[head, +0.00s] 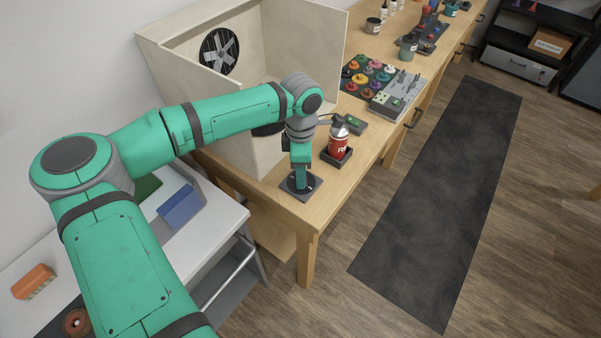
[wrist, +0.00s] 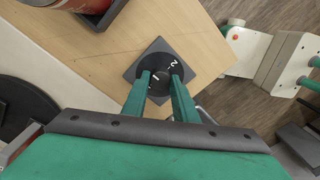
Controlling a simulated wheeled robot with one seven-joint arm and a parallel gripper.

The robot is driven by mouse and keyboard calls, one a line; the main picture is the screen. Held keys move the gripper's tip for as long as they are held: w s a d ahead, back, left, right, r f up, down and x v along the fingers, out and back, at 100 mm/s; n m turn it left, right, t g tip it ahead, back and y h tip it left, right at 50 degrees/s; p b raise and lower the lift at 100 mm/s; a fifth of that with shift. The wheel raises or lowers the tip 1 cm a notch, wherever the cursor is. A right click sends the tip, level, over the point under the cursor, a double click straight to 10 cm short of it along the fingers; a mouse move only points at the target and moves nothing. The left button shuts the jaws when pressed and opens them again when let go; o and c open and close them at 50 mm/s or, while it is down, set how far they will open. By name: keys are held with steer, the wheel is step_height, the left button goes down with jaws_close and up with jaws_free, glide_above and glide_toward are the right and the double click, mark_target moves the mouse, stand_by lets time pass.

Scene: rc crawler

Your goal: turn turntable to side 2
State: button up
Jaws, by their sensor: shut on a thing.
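A dark square plate (head: 288,188) with a round black dial lies near the bench's front corner. In the wrist view the dial (wrist: 161,79) carries white numerals 1 and 2. The 1 lies between my fingers, and the 2 lies farther up and right. My gripper (head: 301,185) points down at the dial, and in the wrist view its green fingers (wrist: 161,80) stand on either side of the dial's middle, shut on it. A dark disc (wrist: 22,112), seemingly the turntable, shows partly in the wrist view at left. My arm hides most of it in the head view.
A red spray can (head: 339,142) stands in a dark holder right behind my gripper. The pale booth walls (head: 300,40) rise left of it. The floor (head: 375,215) at right is free.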

steer(key=m, duration=0.4)
steer(key=shift+d+r+m, duration=0.1)
steer(key=shift+m, duration=0.2)
steer(key=m, duration=0.4)
steer(key=shift+m, duration=0.3)
steer(key=m, duration=0.4)
steer(key=shift+m+y, duration=0.3)
steer(key=m, duration=0.4)
steer(key=shift+m+t, duration=0.3)
steer(key=o, duration=1)
steer(key=shift+o, duration=0.2)
